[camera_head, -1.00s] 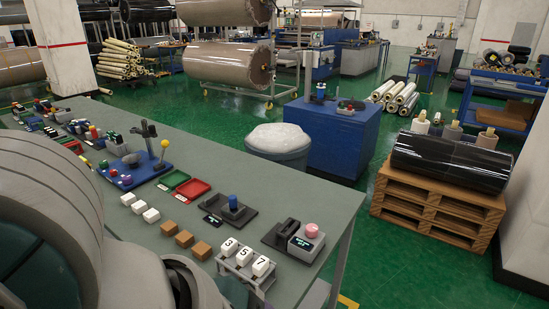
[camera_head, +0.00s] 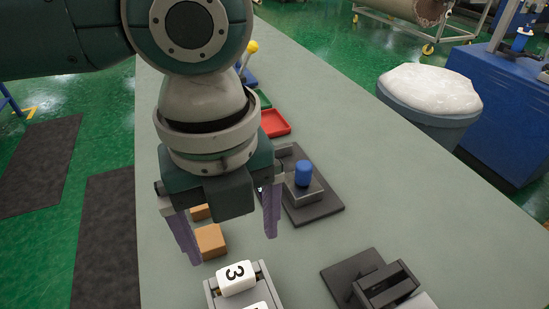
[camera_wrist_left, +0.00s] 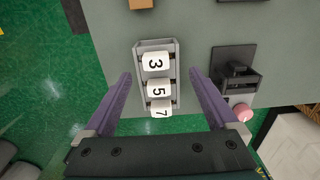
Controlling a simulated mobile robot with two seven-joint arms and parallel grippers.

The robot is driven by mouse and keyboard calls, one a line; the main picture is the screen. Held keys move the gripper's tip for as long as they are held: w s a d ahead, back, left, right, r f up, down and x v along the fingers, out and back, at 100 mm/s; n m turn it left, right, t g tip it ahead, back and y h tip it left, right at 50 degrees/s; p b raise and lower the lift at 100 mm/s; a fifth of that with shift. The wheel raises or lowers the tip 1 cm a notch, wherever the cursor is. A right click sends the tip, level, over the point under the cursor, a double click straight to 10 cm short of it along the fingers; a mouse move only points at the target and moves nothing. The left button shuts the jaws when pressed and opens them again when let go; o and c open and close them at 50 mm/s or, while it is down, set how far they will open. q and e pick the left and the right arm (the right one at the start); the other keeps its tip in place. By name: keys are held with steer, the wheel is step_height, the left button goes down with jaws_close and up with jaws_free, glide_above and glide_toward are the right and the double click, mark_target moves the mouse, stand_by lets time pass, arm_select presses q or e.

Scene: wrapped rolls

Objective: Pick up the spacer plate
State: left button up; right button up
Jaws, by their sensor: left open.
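White pieces numbered 3 (camera_head: 236,278), 5 (camera_wrist_left: 159,89) and 7 (camera_wrist_left: 161,109) sit in a row in a grey slotted rack (camera_head: 211,297). They look like spacer plates, but I cannot tell which one is meant. In the head view the 7 is out of frame and the 5 only partly shows. My left gripper (camera_head: 232,246) is open and empty, pointing down above the bench near the 3 end of the rack. In the left wrist view its purple fingers (camera_wrist_left: 160,76) lie on either side of the rack, apart from it. My right gripper is not in view.
Brown blocks (camera_head: 211,241) lie beside the rack, near the left finger. A dark fixture with a blue knob (camera_head: 303,173) and a black device (camera_head: 384,286) stand to the right on the grey bench (camera_head: 345,130). Red tray (camera_head: 274,123) lies behind.

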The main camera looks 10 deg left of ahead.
mark_target(235, 273)
arm_select(q)
steer(key=f, duration=0.2)
steer(key=shift+s+a+f, duration=0.1)
steer(key=shift+s+f, duration=0.2)
steer(key=f, duration=0.5)
steer(key=shift+s+a+f, duration=0.1)
steer(key=shift+s+f, duration=0.1)
steer(key=shift+f, duration=0.15)
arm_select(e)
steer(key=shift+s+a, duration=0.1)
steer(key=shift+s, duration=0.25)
arm_select(q)
steer(key=shift+c, duration=0.3)
jaws_close()
steer(key=shift+r, duration=0.1)
